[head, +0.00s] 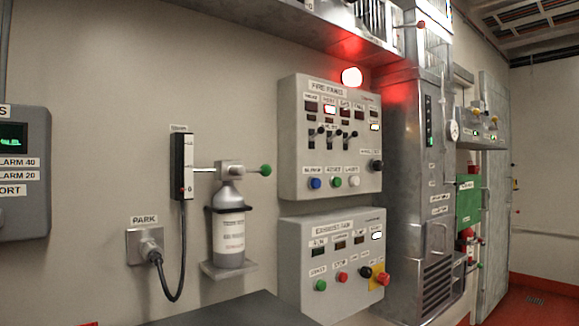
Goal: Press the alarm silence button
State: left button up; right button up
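The grey fire panel (289,134) hangs on the wall at the middle of the head view. Along its lower part sit a blue button (315,183), a green button (337,182) and a white button (354,181), each under a small label. The blue button's label is small and appears to read silence. A black knob (376,165) is at the panel's right. Neither of my grippers is in view.
An exhaust fan panel (291,238) with several buttons hangs below the fire panel. A bottle (229,238) on a bracket, a gauge with a hose, and a park socket (146,245) are to the left. A tall metal cabinet (410,170) stands to the right.

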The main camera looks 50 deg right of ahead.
aim_at(316, 183)
jog(key=z, duration=1.9)
